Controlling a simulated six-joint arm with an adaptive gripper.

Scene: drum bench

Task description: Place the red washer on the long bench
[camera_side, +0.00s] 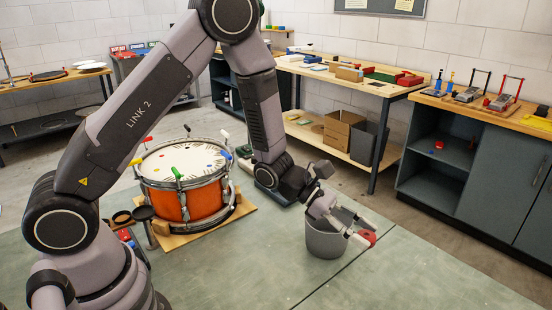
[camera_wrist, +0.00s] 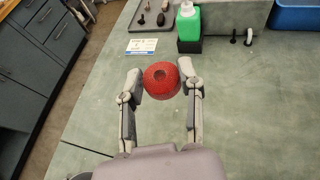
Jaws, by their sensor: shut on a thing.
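The red washer is a thick red round piece with a hole in its top; it sits between my fingertips in the wrist view (camera_wrist: 158,88) and at their end in the side view (camera_side: 368,238). My gripper (camera_wrist: 161,82) is shut on it from both sides. In the side view my gripper (camera_side: 358,230) is low over the green-grey surface, in front of the grey bucket. A long wood-topped bench (camera_side: 340,77) with a lower shelf stands along the back wall. I cannot tell for sure whether it is the long bench.
An orange drum (camera_side: 190,198) stands left of the grey bucket (camera_side: 326,241). A wood-topped cabinet (camera_side: 480,170) stands at the right. The wrist view shows a green bottle (camera_wrist: 189,24), a tray (camera_wrist: 151,16) and a white card (camera_wrist: 142,46) beyond the washer.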

